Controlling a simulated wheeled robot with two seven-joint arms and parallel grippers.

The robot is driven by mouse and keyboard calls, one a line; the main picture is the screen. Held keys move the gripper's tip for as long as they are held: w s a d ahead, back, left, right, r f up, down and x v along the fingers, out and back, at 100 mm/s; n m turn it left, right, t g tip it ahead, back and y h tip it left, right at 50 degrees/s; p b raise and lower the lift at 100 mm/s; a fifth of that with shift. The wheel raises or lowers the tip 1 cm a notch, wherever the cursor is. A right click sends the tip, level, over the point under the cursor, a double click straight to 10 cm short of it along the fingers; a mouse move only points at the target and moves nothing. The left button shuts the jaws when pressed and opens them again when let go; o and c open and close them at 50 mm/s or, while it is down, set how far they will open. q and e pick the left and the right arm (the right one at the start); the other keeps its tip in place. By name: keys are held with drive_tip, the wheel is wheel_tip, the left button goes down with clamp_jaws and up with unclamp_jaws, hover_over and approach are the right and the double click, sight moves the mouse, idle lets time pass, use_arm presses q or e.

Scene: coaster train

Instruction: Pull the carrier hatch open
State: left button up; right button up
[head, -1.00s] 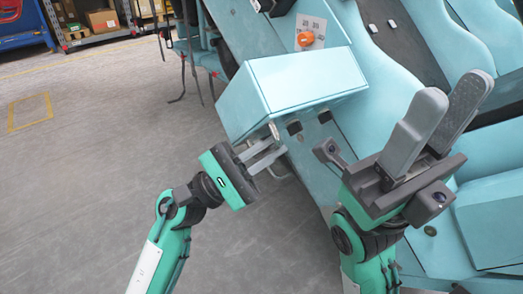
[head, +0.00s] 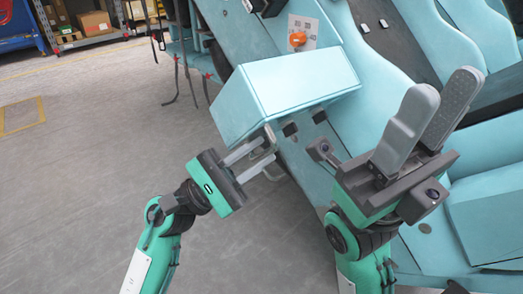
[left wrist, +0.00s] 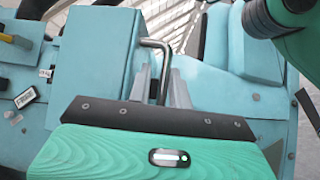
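The carrier hatch (head: 285,85) is a light blue box-like panel on the blue coaster carrier, and it looks closed. Its bent metal handle (head: 268,152) is at the lower edge; it also shows in the left wrist view (left wrist: 157,48). My left gripper (head: 254,152) is at the handle. Its two fingers are apart, one on each side of the handle bar in the left wrist view, with a gap showing. Whether a finger touches the bar I cannot tell. My right gripper (head: 447,88) is raised at the right, fingers parted and empty, away from the hatch.
An orange knob (head: 297,39) sits on a panel above the hatch. Blue seats (head: 380,95) fill the right side. Shelves with cardboard boxes (head: 94,22) stand at the back left. The grey floor (head: 90,150) on the left is clear.

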use_arm(q)
drive_tip(key=v, duration=1.2)
drive_tip(key=shift+f, duration=0.15)
